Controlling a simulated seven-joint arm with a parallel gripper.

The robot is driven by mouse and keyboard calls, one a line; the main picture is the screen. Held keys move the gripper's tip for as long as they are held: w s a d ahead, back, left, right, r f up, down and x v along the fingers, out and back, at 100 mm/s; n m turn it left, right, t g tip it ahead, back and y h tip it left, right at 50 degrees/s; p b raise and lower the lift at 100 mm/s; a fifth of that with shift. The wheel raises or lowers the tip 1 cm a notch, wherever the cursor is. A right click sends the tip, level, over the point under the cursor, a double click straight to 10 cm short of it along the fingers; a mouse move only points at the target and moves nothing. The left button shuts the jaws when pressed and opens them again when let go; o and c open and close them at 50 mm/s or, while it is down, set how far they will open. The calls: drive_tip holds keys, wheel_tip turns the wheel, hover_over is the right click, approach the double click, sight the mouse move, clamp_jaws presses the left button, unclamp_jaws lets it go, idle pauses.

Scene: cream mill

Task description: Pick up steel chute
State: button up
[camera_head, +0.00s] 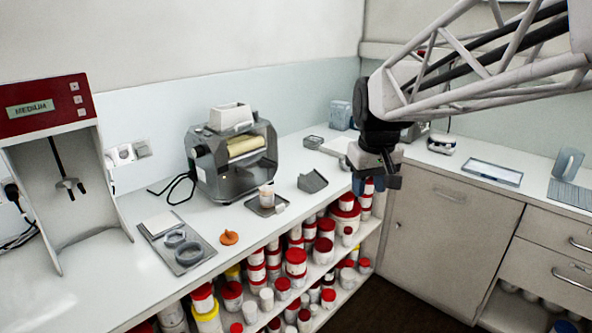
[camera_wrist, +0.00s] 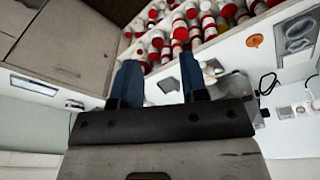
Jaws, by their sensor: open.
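The steel chute (camera_head: 313,181) looks like the small grey angled piece lying on the white counter, right of the mill and near the counter's front edge. It also shows in the wrist view (camera_wrist: 168,85), between and beyond the fingers. My gripper (camera_head: 377,182) is out to the right of the chute, in front of the counter edge, pointing down. In the wrist view its two blue fingers (camera_wrist: 159,68) are apart with nothing held between them. The chute is clear of the fingers.
The roller mill (camera_head: 237,160) stands left of the chute. A small tray (camera_head: 262,210) with a cup (camera_head: 267,195) sits in front of the mill. An orange knob-like piece (camera_head: 229,238) lies further left. Red-lidded tubs (camera_head: 297,262) fill the shelves below. Counter around the chute is clear.

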drive_tip(key=w+a+n, duration=0.2)
drive_tip(key=w, duration=1.2)
drive_tip(key=n+g, duration=0.2)
drive_tip(key=n, duration=0.2)
hover_over(304, 176)
drive_tip(key=f, duration=1.7)
drive_tip(key=shift+w, duration=0.25)
drive_tip(key=shift+w+a+f, duration=0.1)
drive_tip(key=shift+w+f, duration=0.1)
drive_tip(key=shift+f, duration=0.05)
drive_tip(key=shift+f, duration=0.1)
drive_tip(key=shift+f, duration=1.2)
drive_tip(key=shift+f, duration=0.1)
drive_tip(key=shift+f, duration=2.55)
